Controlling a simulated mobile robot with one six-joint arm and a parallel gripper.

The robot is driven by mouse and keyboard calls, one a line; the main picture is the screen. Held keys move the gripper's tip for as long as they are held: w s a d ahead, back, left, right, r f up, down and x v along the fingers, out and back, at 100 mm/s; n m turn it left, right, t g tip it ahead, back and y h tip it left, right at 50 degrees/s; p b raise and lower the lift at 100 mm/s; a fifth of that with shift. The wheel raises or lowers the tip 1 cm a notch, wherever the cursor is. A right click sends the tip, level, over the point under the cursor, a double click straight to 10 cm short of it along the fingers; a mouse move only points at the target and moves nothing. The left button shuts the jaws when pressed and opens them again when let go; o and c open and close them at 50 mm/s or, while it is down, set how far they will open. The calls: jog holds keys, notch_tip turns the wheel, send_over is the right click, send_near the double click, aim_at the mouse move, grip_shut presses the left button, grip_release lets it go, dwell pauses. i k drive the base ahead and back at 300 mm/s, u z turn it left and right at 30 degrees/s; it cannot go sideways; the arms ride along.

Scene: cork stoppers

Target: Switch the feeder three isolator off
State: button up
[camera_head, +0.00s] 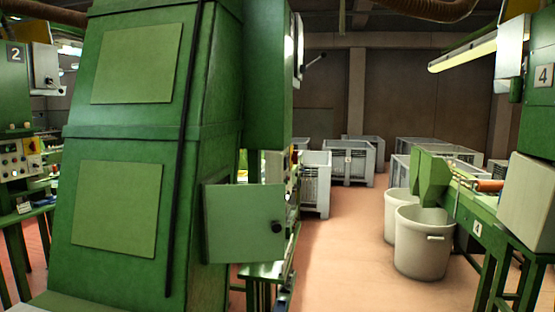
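My gripper is not in view. A large green machine cabinet (120,190) fills the left and middle of the head view. Beyond its right side, a grey box (298,48) shows nearly edge-on, with a thin lever (316,62) pointing up and to the right. No number shows on this box, so I cannot tell whether it is the feeder three isolator. A similar grey box (46,68) hangs at the far left beside a plate marked 2 (16,55). A machine at the right carries a plate marked 4 (543,76).
A green panel (245,222) with a black knob juts out from the cabinet's right side. Pale bins (423,242) stand beside the green bench (480,205) at the right. Grey crates (348,160) stand behind. The reddish floor (345,255) between is clear.

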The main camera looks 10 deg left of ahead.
aim_at(295, 155)
jog(key=u, duration=0.15)
jog(key=i, duration=2)
jog(key=z, duration=0.3)
jog(key=i, duration=1.05)
jog(key=u, duration=0.45)
